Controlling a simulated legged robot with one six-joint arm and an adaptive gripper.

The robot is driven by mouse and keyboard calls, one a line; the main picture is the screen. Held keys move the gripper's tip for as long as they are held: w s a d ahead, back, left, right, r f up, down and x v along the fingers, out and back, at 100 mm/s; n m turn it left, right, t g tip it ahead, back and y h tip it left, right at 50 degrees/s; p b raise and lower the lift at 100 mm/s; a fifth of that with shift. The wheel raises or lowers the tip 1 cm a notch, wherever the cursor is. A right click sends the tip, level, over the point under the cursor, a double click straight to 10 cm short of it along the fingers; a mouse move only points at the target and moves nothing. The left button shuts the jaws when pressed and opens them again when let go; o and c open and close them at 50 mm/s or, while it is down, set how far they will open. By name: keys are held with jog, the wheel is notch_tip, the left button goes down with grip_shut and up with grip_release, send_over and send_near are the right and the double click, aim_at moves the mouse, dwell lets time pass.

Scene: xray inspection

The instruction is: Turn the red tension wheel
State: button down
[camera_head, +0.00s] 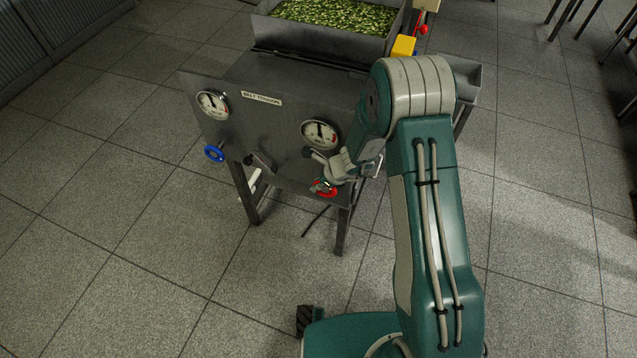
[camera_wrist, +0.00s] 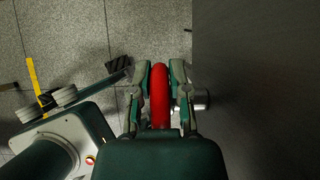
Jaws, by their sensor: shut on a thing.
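The red tension wheel (camera_head: 321,188) is on the front of the grey belt tension panel (camera_head: 270,118), low and below the right gauge. My gripper (camera_head: 332,180) is at the wheel in the head view and partly covers it. In the wrist view the wheel (camera_wrist: 160,95) shows edge-on as a red band. The two fingers of my gripper (camera_wrist: 160,82) lie on either side of its rim and are shut on it. A short metal shaft (camera_wrist: 201,100) leads from the wheel to the dark panel on the right.
A left gauge (camera_head: 212,104) and a right gauge (camera_head: 319,134) sit on the panel. A blue wheel (camera_head: 214,153) is below the left gauge. Behind stands a tray of green pieces (camera_head: 335,14). The tiled floor in front is mostly clear.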

jog(key=shift+w+a+f+g+h, duration=0.15)
jog(key=shift+g+h, duration=0.1)
jog(key=shift+h, duration=0.45)
jog(key=shift+w+a+f+g+h, duration=0.1)
jog(key=shift+g+h, duration=0.15)
jog(key=shift+h, duration=0.45)
jog(key=shift+f+h, duration=0.1)
jog(key=shift+h, duration=0.4)
jog(key=c, duration=0.7)
grip_release()
jog(key=shift+o, duration=0.5)
jog(key=shift+a, duration=0.1)
jog(key=v, duration=1.1)
jog(key=shift+w+r, duration=0.1)
jog(key=shift+r, duration=0.3)
